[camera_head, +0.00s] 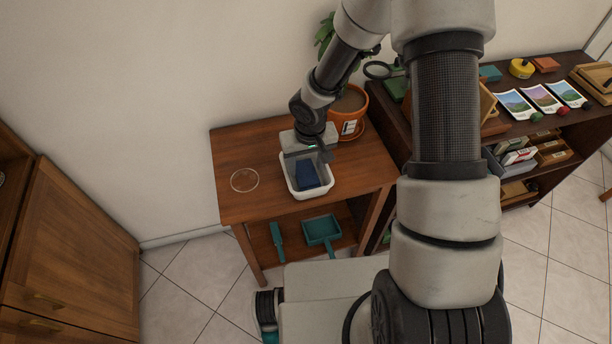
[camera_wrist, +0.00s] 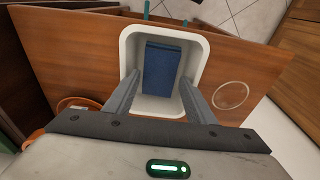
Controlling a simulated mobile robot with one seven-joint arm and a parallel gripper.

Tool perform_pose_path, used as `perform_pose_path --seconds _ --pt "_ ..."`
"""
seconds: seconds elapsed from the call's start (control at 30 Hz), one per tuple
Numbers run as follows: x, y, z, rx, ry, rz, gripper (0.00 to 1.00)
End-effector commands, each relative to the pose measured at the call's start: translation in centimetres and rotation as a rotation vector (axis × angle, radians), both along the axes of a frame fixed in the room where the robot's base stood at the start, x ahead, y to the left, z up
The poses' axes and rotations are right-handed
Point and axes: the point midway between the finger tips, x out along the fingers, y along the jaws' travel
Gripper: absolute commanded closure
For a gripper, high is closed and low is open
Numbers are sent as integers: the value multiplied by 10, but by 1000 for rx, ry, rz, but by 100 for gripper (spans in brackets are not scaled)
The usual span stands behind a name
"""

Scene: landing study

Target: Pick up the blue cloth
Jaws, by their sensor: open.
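The blue cloth (camera_head: 307,174) lies folded inside a white tub (camera_head: 329,187) on a small wooden table. In the wrist view the cloth (camera_wrist: 162,70) is a flat blue rectangle on the floor of the tub (camera_wrist: 199,50). My gripper (camera_wrist: 158,88) is open, with a finger to each side of the cloth's near end as seen in the picture. In the head view my gripper (camera_head: 318,156) is over the back part of the tub and partly hides its inside. I cannot tell how far the fingertips are above the cloth.
A clear round disc (camera_head: 244,180) lies on the table (camera_head: 232,150) left of the tub. A potted plant (camera_head: 349,108) stands close behind at the right. A teal dustpan (camera_head: 322,229) and brush (camera_head: 277,240) lie on the shelf below. A filled bookcase (camera_head: 520,125) stands at the right.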

Motion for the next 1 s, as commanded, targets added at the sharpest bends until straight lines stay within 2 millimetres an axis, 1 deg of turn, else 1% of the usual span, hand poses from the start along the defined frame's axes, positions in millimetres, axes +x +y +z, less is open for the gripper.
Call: perform_pose_path --seconds 0.03,0.1,0.2,0.27,0.47,0.5,0.57,0.63,0.67,0.87,0.97,1.0 --pt "-1 -1 -12 -2 4 1 50" --pt "0 0 -22 0 3 2 50" --pt "2 0 -30 -1 2 1 50" --pt "3 0 -32 0 1 0 50" --pt "3 0 -32 -1 0 0 50" --pt "3 0 -31 -1 0 0 53" --pt "3 0 -32 0 0 0 64" --pt "3 0 -32 0 0 0 75" --pt "3 0 -31 0 0 0 77" --pt "3 0 -31 0 0 0 77" --pt "4 0 -24 1 -2 -1 77" --pt "4 0 -18 1 -3 -1 77"
